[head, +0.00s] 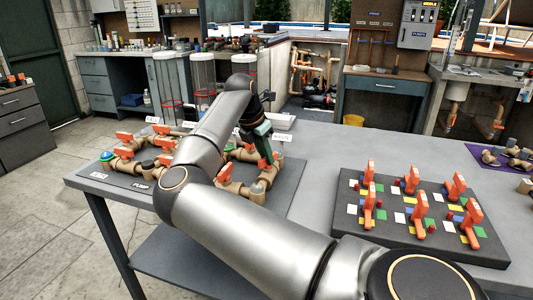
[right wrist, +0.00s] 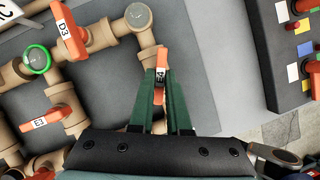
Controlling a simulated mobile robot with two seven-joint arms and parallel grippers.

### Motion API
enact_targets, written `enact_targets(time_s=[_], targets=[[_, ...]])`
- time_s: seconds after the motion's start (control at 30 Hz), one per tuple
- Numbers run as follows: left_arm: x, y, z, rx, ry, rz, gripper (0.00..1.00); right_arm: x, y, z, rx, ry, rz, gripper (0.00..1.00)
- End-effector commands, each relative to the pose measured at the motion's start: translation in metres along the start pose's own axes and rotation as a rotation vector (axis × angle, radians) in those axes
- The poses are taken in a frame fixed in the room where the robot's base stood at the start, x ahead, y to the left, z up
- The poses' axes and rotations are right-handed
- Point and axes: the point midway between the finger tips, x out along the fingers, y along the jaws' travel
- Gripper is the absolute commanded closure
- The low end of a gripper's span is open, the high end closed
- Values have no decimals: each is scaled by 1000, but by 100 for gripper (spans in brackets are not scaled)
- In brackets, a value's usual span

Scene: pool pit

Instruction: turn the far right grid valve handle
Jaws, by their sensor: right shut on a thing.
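My right gripper (head: 263,140) reaches over the pipe board (head: 287,192) on the table. In the right wrist view its green fingers (right wrist: 161,80) are shut on the orange handle labelled E4 (right wrist: 161,58). The handle lies lengthwise between the fingers, and its far end shows past them. Tan pipe runs beneath it; the fingers hide part of its valve body. Other orange handles labelled D3 (right wrist: 69,30) and E3 (right wrist: 48,119) are to its left. My left gripper is in neither view.
A dark board (head: 345,222) with several orange handles and coloured squares lies on the right of the table (head: 318,150). A green-ringed gauge (right wrist: 37,59) sits near D3. My right arm hides part of the pipe board. Bare tabletop separates the two boards.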

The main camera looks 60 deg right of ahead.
Motion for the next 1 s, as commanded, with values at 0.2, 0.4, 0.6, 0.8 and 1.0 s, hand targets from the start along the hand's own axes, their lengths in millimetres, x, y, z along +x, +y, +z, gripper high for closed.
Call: enact_targets(time_s=[0.2,0.4,0.6,0.8,1.0], targets=[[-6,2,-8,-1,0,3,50,-2,2,2,189,-1,-81,100],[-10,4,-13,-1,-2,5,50,-2,4,2,363,1,-153,100],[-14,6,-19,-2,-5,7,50,-2,5,4,539,0,-226,100],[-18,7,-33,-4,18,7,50,-2,6,4,714,1,-299,100],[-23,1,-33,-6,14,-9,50,-1,6,5,867,2,-362,100]])
